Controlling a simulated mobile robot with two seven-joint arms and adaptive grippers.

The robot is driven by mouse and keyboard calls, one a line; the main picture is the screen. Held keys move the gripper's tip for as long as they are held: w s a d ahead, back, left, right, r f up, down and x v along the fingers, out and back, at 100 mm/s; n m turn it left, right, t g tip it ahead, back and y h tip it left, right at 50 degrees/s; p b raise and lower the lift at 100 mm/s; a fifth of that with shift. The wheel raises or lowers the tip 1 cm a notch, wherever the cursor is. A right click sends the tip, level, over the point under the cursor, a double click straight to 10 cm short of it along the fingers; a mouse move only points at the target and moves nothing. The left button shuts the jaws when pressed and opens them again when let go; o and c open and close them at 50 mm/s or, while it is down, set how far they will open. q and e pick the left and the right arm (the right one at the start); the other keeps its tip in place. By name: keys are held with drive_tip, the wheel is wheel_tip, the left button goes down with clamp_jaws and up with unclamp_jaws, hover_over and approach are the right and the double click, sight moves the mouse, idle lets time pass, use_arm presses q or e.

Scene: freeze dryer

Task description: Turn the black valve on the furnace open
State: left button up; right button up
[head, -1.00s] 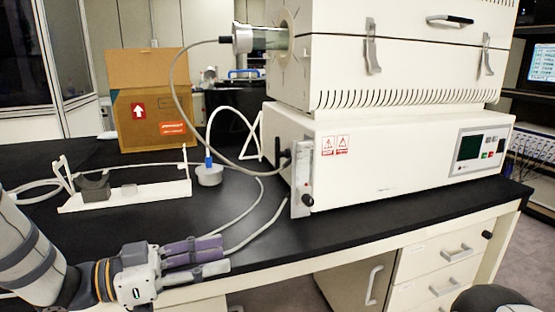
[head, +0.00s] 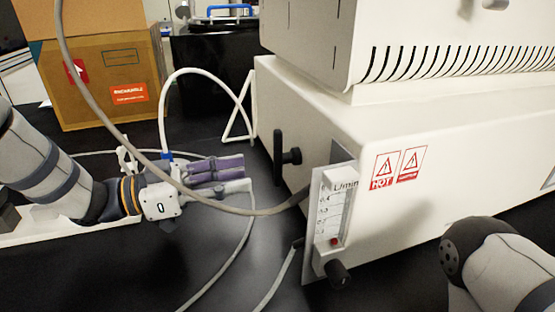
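The furnace (head: 330,130) is the large cream unit on the right. A black valve handle (head: 287,156) sticks out of its left side wall, with an upright bar on a short stem. A small black knob (head: 338,273) sits below the flow meter (head: 330,215) on the front edge. My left gripper (head: 246,174) comes in from the left, fingers pointing right at the valve handle, apart from it with a gap between. Its purple-padded fingers lie close together in this view; their opening is unclear. Part of my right arm shows at lower right; its gripper is out of view.
A grey hose (head: 110,105) arcs in front of my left gripper to the furnace. A white hose (head: 205,72) and a white triangular bracket (head: 240,115) stand behind. A cardboard box (head: 105,80) is at back left.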

sight(274, 169)
use_arm(q)
drive_tip(key=x, duration=0.8)
drive_tip(key=shift+d+f, duration=0.1)
drive_tip(key=shift+d, duration=0.05)
drive_tip(key=shift+w, duration=0.15)
clamp_jaws()
